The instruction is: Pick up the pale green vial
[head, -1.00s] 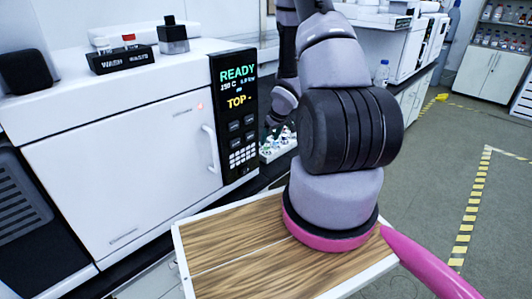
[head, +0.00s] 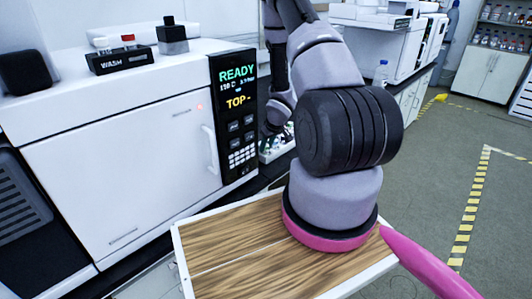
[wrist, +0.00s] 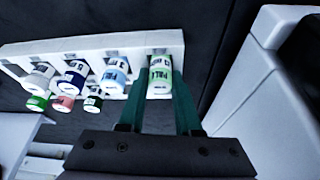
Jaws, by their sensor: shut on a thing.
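The pale green vial (wrist: 160,84) is between the teal fingers of my gripper (wrist: 161,74) in the wrist view. The fingers are shut on it, one on each side. It is at the right end of a white rack (wrist: 100,42), and I cannot tell whether it is clear of its slot. In the head view my arm hides the gripper and the pale green vial. Part of the rack area with small vials shows there beside the arm, next to the white instrument.
A white instrument (head: 120,150) stands left of my arm in the head view.

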